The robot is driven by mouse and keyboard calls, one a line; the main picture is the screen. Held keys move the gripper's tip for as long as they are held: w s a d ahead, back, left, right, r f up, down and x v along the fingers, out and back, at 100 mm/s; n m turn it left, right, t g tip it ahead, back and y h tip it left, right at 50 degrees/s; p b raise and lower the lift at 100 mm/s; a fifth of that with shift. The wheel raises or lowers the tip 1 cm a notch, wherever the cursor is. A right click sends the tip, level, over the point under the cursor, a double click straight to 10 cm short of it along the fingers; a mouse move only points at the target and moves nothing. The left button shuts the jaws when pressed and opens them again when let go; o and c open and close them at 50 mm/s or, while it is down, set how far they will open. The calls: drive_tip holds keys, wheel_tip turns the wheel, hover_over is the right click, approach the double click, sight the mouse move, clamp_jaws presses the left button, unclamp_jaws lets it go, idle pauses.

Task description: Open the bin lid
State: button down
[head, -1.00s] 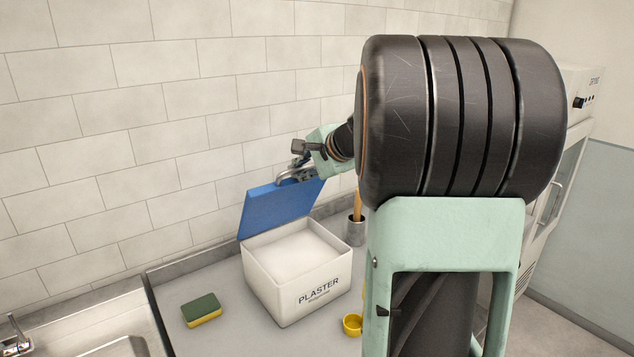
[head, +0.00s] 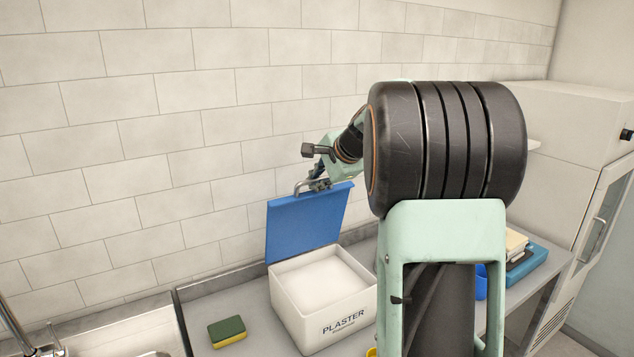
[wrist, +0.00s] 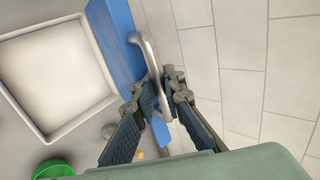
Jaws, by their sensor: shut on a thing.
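The white plaster bin (head: 318,322) stands on the counter, full of white plaster. Its blue lid (head: 305,225) is raised and stands steeply tilted up from the bin's back edge. A metal handle (head: 310,187) sits at the lid's upper edge. My gripper (head: 321,183) is at that edge, shut on the handle. In the wrist view the fingers of my gripper (wrist: 163,103) close around the curved handle (wrist: 150,65), beside the blue lid (wrist: 115,35). The open bin (wrist: 75,118) shows at the left there.
A green and yellow sponge (head: 227,332) lies on the counter left of the bin. A tiled wall (head: 200,150) stands close behind the lid. A blue box (head: 527,262) is at the right. A green cup (wrist: 53,168) shows in the wrist view.

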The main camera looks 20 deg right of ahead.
drive_tip(key=shift+d+r, duration=0.1)
drive_tip(key=shift+r, duration=0.25)
drive_tip(key=c, duration=2.1)
unclamp_jaws()
drive_tip(key=shift+s, duration=0.1)
drive_tip(key=shift+o, duration=0.4)
drive_tip(key=shift+f, duration=0.25)
drive_tip(key=v, duration=1.2)
